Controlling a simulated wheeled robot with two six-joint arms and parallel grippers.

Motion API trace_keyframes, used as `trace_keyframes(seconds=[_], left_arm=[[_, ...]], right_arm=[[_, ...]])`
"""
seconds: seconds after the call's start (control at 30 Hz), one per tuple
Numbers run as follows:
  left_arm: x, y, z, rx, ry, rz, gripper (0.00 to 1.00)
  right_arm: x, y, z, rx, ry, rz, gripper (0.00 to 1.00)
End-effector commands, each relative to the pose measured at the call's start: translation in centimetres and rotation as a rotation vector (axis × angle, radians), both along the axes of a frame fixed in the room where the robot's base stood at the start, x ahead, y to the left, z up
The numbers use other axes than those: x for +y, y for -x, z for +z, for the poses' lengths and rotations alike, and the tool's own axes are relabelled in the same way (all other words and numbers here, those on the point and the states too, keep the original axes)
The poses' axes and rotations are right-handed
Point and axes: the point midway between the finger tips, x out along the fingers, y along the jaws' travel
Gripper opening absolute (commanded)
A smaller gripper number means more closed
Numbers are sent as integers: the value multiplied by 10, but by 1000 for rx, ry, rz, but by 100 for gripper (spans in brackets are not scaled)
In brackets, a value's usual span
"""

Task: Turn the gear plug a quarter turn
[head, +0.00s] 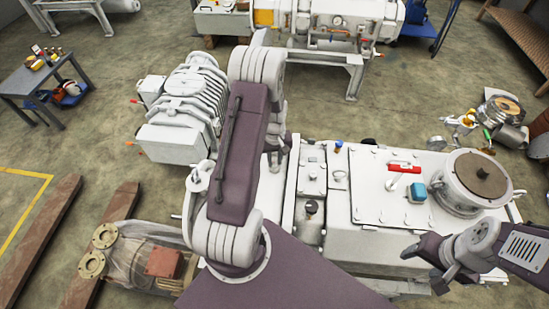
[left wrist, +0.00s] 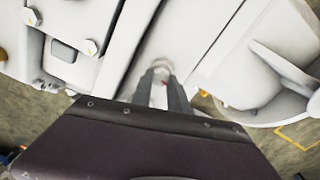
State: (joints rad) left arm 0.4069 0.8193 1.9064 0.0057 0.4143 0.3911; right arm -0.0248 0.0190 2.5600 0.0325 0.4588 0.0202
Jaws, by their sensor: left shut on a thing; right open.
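In the left wrist view my left gripper (left wrist: 160,90) has its two dark fingers on either side of a small pale round-ended piece, which looks like the gear plug (left wrist: 160,66). It is shut on this piece, beside a white machine housing (left wrist: 115,55). The piece's turn angle cannot be read. In the head view my left arm covers the spot, so the left fingers and the plug are hidden there. My right gripper (head: 425,268) is open and empty at the lower right, in front of the white pump housing (head: 380,238).
The pump housing carries a red-handled part (head: 404,168), a blue block (head: 418,192) and a round flange (head: 477,178). A ribbed white motor (head: 185,105) stands at the left. A wrapped unit (head: 140,258) lies lower left. Open floor (head: 110,140) lies further left.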

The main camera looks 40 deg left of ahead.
Motion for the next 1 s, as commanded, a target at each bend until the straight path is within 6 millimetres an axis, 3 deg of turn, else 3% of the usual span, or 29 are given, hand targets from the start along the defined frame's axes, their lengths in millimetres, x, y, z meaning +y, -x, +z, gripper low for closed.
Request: trace_keyframes(seconds=[0.1,0.33,0.37,0.43,0.77,0.87,1.0], left_arm=[[0,0,0,1,1,156,0],[0,0,-1,0,1,192,0],[0,0,-1,0,1,192,26],[0,0,-1,0,1,191,46],[0,0,1,0,0,190,46],[0,-1,14,-3,-2,190,46],[0,-2,47,-4,-2,189,46]], right_arm=[[0,0,3,0,0,0,59],[0,0,3,0,0,0,59],[0,0,3,0,0,0,59],[0,0,3,0,0,0,59],[0,0,3,0,0,0,59],[0,0,2,0,0,0,59],[0,0,2,0,0,0,59]])
